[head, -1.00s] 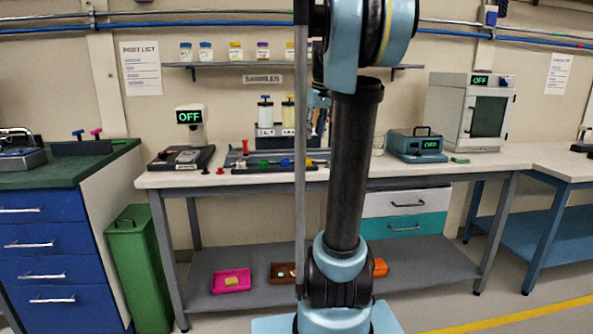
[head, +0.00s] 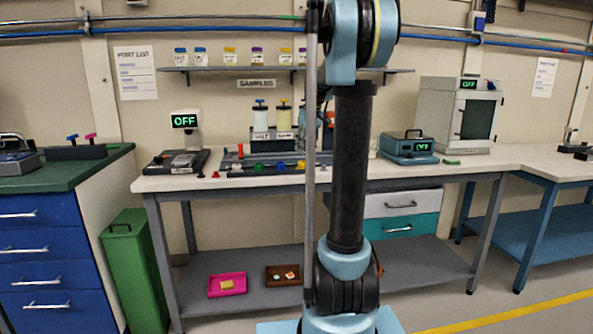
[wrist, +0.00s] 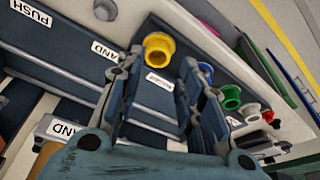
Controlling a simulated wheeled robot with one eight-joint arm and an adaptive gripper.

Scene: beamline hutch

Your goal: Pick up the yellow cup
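The yellow cup (wrist: 158,48) stands upright in the upper middle of the wrist view, with its open mouth facing the camera. It sits by a label on the dark rack. In the head view the yellow cup (head: 301,164) is a small spot on the bench, just left of my arm's upright rod. My gripper (wrist: 162,64) is open in the wrist view, one finger on each side. The cup shows between and just past the fingertips, and nothing is held. In the head view my gripper is largely hidden behind my arm.
A green cup (wrist: 230,97) and a red piece (wrist: 268,116) lie to the right of the yellow cup. Dispensers (head: 261,116) stand behind the rack. A scale (head: 178,160) is left on the bench, a blue device (head: 408,148) right. A shelf (head: 220,69) hangs above.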

